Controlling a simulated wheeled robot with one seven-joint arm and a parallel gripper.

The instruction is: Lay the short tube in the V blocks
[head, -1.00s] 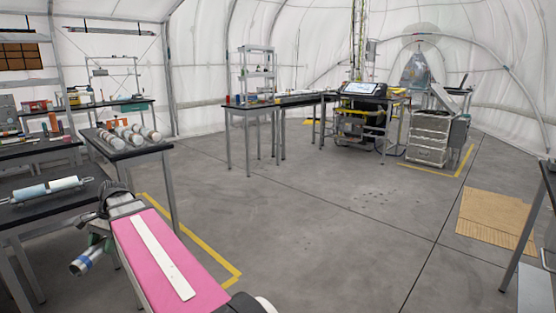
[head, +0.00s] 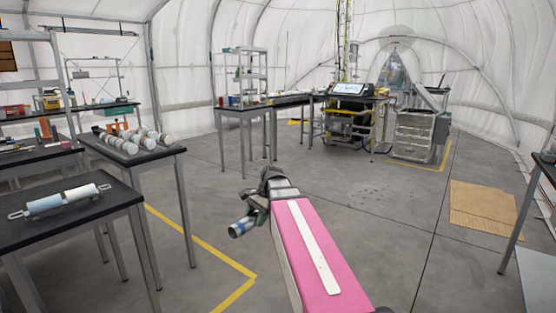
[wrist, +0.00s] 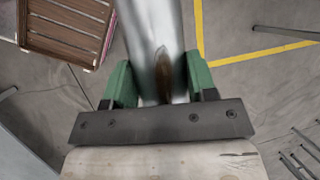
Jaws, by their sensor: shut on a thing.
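My gripper (head: 258,208) is at the end of my pink-topped arm, held out over open floor. Its green fingers are shut on a short silvery tube (wrist: 160,45), which shows a brown mark between the fingers in the wrist view. In the head view the tube's blue-banded end (head: 240,228) sticks out to the left, and the rest is hidden by my gripper. The tube touches no table. I cannot make out the V blocks for certain in either view.
A near black table (head: 98,214) at left bears a metal holder with a pale blue and a white cylinder (head: 80,193). Behind it, another table (head: 165,153) carries several whitish tubes (head: 122,142). The central floor is clear.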

